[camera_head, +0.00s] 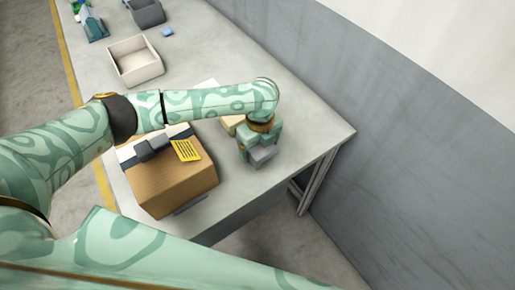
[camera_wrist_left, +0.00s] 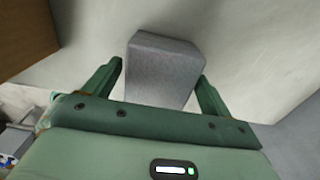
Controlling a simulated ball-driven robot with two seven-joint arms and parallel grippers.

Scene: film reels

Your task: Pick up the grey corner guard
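The grey corner guard (camera_head: 264,155) shows as a light grey, block-like piece at my left gripper, near the right edge of the table. In the left wrist view the guard (camera_wrist_left: 160,68) lies between the two fingers. My left gripper (camera_head: 257,146) points down at it; the wrist view shows the gripper (camera_wrist_left: 160,82) open around the piece, with narrow gaps beside the fingers. The gripper partly hides the guard in the head view. My right gripper is not in view.
A cardboard box (camera_head: 175,188) with a yellow label (camera_head: 186,150) and a dark grey item (camera_head: 152,147) on top stands left of the gripper. A cream bin (camera_head: 135,61) and a grey bin (camera_head: 147,13) stand farther back on the table (camera_head: 225,60). A grey wall runs along the right.

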